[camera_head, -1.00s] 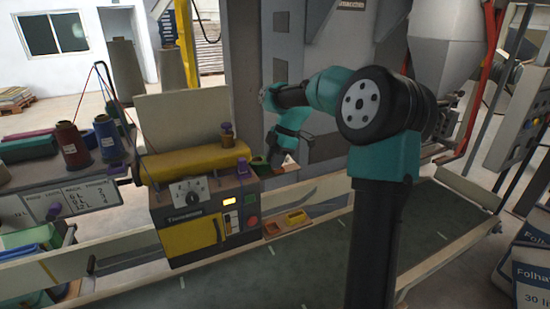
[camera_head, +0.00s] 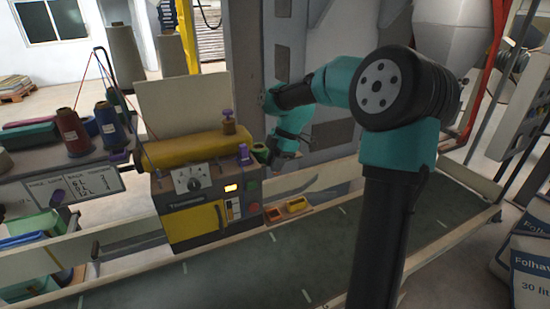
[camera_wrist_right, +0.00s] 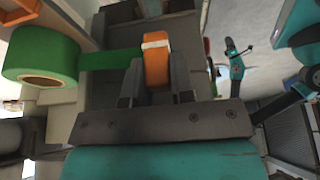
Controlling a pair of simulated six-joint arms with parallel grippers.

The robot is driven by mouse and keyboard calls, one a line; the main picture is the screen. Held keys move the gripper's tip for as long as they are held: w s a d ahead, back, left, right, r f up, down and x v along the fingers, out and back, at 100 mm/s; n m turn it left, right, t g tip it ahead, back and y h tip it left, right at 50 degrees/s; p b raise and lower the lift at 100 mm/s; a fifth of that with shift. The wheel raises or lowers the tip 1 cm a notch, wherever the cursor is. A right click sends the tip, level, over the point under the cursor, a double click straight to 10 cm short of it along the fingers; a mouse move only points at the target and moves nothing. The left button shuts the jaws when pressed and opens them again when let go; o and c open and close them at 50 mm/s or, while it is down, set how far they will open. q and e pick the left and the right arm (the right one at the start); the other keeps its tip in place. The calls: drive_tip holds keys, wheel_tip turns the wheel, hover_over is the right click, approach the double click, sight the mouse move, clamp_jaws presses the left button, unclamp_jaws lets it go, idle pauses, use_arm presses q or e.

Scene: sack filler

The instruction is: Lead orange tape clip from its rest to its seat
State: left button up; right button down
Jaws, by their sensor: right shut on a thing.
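The orange tape clip (camera_wrist_right: 156,62) is between the two fingers of my right gripper (camera_wrist_right: 158,84) in the right wrist view, with a pale band across its top. A green tape strip (camera_wrist_right: 110,60) runs from the clip to a green tape roll (camera_wrist_right: 40,56) on the left. In the head view my right gripper (camera_head: 273,158) is beside the right end of the machine, close to the green roll (camera_head: 260,151). The clip is too small and hidden to make out there. I cannot tell which part is its seat. My left gripper is not in view.
The machine (camera_head: 190,234) has a dial, buttons and a yellow door. A yellow roller (camera_head: 185,150) lies on top, with a purple-topped knob (camera_head: 243,156) near its right end. Small orange (camera_head: 273,214) and yellow (camera_head: 297,204) trays sit right of it. The belt (camera_head: 300,262) in front is clear.

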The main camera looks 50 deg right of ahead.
hover_over(269, 215)
drive_tip(key=d, duration=0.1)
drive_tip(key=shift+s+d+f, duration=0.1)
drive_tip(key=shift+f, duration=1.65)
drive_tip(key=shift+s+f, duration=0.1)
drive_tip(key=shift+f, duration=4.15)
drive_tip(key=c, duration=0.9)
unclamp_jaws()
drive_tip(key=v, duration=1.7)
drive_tip(key=shift+d+r, duration=0.1)
drive_tip(key=shift+r, duration=0.15)
drive_tip(key=shift+f, duration=0.1)
